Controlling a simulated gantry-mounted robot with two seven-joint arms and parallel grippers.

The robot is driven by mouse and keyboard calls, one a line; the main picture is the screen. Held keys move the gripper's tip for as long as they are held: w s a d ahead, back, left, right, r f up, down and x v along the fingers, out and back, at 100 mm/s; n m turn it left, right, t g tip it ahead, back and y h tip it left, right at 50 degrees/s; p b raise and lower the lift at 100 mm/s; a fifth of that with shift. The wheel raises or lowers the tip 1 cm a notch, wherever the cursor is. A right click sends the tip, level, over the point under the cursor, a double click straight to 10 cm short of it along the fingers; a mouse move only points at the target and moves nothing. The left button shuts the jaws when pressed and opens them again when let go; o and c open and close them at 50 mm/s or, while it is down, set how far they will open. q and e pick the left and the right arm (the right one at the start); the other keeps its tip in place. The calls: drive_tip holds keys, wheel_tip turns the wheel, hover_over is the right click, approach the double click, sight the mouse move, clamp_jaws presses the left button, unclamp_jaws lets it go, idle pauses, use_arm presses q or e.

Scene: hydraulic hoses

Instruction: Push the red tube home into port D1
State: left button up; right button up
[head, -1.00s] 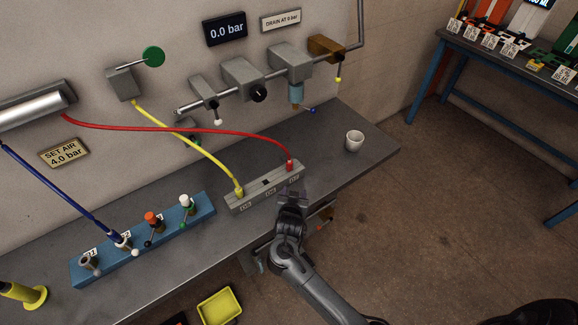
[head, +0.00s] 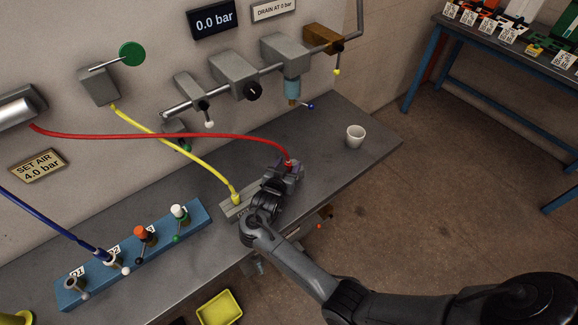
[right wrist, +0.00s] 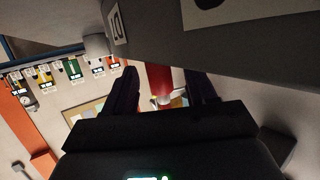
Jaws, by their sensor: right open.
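The red tube (head: 160,135) runs from a silver cylinder (head: 20,106) on the wall to the right end of a grey block (head: 230,209), where its red end stands. My right gripper (head: 288,170) is at that end, over the block's right part. In the right wrist view the red end (right wrist: 158,78) shows between the two dark fingers of my open right gripper (right wrist: 160,92). I cannot tell whether either finger touches it. My left gripper is not in view.
A yellow hose (head: 175,145) enters the grey block left of my gripper. A blue hose (head: 50,222) enters the blue block beside the leftmost port. A white cup (head: 355,136) stands on the bench at right. Valves and pipework (head: 235,75) jut from the wall behind.

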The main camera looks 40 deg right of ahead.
drive_tip(key=shift+w+d+f, duration=0.1)
drive_tip(key=shift+w+d, duration=0.15)
drive_tip(key=shift+d, duration=0.1)
drive_tip(key=shift+s+a, duration=0.1)
drive_tip(key=shift+c, duration=1.2)
clamp_jaws()
